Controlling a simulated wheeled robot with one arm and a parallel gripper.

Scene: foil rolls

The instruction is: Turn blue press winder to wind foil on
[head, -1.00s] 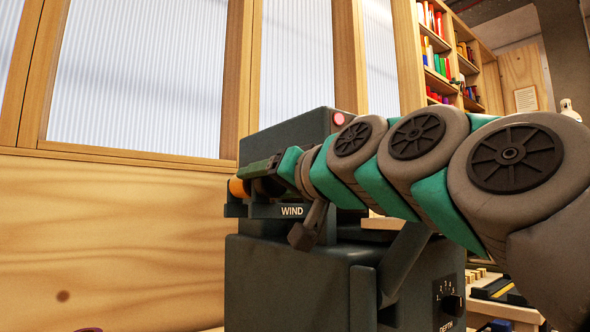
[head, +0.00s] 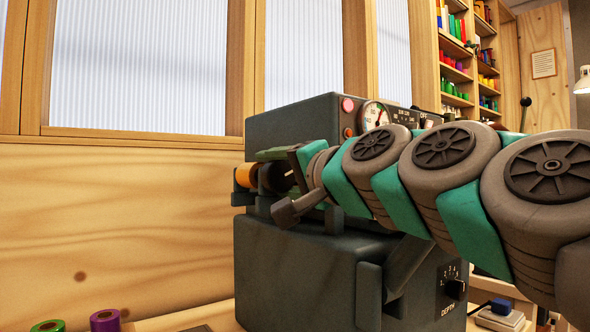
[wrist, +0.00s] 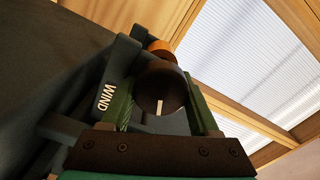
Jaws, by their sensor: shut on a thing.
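The dark blue-grey press (head: 300,255) stands against the wood-panelled wall. Its winder (wrist: 160,85) is a dark round knob with a white mark, beside the WIND label in the wrist view. The knob also shows in the head view (head: 274,179), partly covered by my gripper. My gripper (wrist: 162,90) has its green fingers on opposite sides of the knob, shut on it. In the wrist view the white mark points down, towards the gripper's palm. An orange foil roll (head: 246,177) sits just beyond the knob; it also shows in the wrist view (wrist: 160,47).
A green roll (head: 48,326) and a purple roll (head: 105,320) are at the lower left. The press has a gauge (head: 374,114), a red light (head: 347,104) and a DEPTH dial (head: 456,289). Shelves of coloured rolls (head: 455,55) stand behind at right.

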